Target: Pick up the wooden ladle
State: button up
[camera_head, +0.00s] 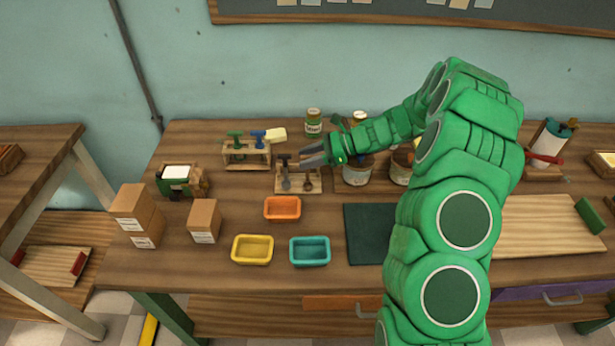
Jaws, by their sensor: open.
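A small wooden stand (297,190) sits near the back middle of the table. Two dark, spoon-like utensils are on it: a grey one with a black handle (286,173) at left and a smaller brownish one (308,184) at right. Either could be the wooden ladle; they are too small to tell for sure. My gripper (303,154) is open and empty, its grey fingers pointing left, just above and behind the stand. The fingers appear apart from both utensils, and the upper part of the right one may be hidden by my gripper.
A rack with green and blue tools (246,155) stands left of the stand. Jars (356,173) stand close at right. Orange (283,208), yellow (252,250) and teal (310,251) trays lie in front. Brown boxes (204,221) are at left.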

grip_shut()
dwell(0.5)
